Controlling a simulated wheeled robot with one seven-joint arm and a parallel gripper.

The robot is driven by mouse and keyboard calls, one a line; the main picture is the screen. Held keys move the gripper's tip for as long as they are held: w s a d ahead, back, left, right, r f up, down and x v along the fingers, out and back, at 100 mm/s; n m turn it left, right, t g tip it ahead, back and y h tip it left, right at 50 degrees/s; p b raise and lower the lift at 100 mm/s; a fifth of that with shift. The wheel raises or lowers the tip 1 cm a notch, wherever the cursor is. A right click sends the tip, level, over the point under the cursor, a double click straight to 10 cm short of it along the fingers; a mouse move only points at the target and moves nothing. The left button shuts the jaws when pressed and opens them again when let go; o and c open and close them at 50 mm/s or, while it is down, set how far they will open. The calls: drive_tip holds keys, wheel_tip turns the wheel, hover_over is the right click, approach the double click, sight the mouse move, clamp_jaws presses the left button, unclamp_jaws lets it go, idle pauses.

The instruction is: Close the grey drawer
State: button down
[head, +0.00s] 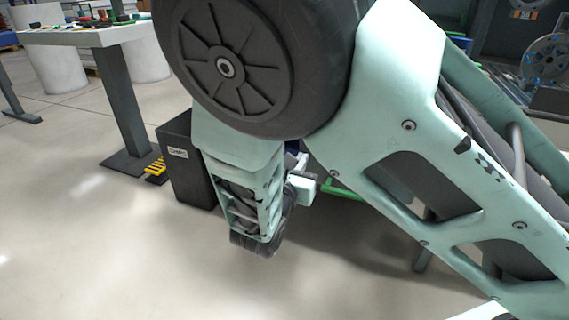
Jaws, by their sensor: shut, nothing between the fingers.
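I cannot make out the grey drawer in the head view; my own arm covers the middle and right of the picture. My arm's large dark joint and pale green links hang in front of the scene. The lower link ends in a dark rounded joint above the floor, with a small pale part of my wrist beside it. The fingers of my gripper do not show; they are out of sight behind my arm or outside the picture.
A dark bin (186,165) with a small label stands close behind my lower link. A table (75,36) with small colourful parts is at the upper left. A yellow object (155,170) lies by its foot. The floor (90,240) at the lower left is clear.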

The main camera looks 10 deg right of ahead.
drive_tip(key=shift+w+d, duration=0.15)
drive_tip(key=shift+w, duration=0.1)
drive_tip(key=p+x, duration=0.3)
drive_tip(key=x, duration=2.2)
drive_tip(key=shift+w+d, duration=0.55)
drive_tip(key=shift+w, duration=0.2)
drive_tip(key=shift+w+d+r, duration=0.15)
